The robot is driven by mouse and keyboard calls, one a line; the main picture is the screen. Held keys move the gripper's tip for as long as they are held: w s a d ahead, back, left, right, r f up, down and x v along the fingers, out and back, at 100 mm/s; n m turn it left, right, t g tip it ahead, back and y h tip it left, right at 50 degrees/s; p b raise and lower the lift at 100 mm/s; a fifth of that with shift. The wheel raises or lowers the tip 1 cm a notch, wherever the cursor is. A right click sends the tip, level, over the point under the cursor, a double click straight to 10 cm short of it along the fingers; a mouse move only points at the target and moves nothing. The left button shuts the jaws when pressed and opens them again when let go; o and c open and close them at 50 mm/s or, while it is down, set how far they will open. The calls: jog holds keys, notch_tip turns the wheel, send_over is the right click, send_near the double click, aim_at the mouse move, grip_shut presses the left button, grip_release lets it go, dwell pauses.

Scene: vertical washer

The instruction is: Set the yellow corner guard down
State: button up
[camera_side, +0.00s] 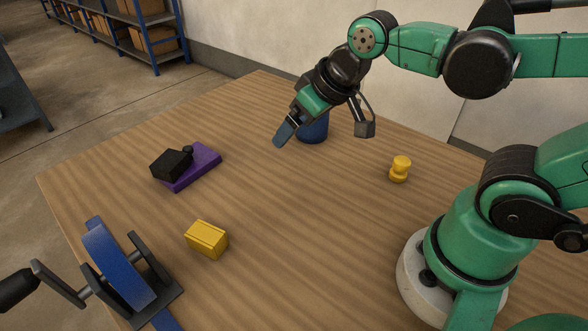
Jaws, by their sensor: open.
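A yellow block with a grooved side (207,239), which looks like the corner guard, rests on the wooden table left of centre at the front. My gripper (284,138) is well away from it, up and to the right, above the far middle of the table. It points down and to the left. It is open, and I see nothing held in it. The gap between its fingers is hard to make out from this side.
A blue cylinder (313,131) stands just behind my gripper, partly hidden. A black block with a knob (171,164) sits on a purple plate (197,169). A blue strap reel with a crank (117,264) stands front left. A yellow spool-shaped piece (400,169) stands at right. The table's middle is clear.

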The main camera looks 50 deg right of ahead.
jog(key=w+a+f+n+g, duration=0.1)
jog(key=w+a+f+g, duration=0.2)
jog(key=a, duration=0.5)
jog(key=n+g, duration=0.1)
jog(key=g, duration=0.2)
send_over(201, 231)
jog(key=f, duration=0.4)
jog(key=shift+d+f, duration=0.25)
jog(key=shift+d, duration=0.1)
jog(key=shift+a+f+n, duration=0.3)
jog(key=shift+a+f, duration=0.05)
jog(key=shift+f, duration=2.85)
jog(key=shift+c, duration=0.2)
grip_shut()
jog(key=shift+r, duration=0.1)
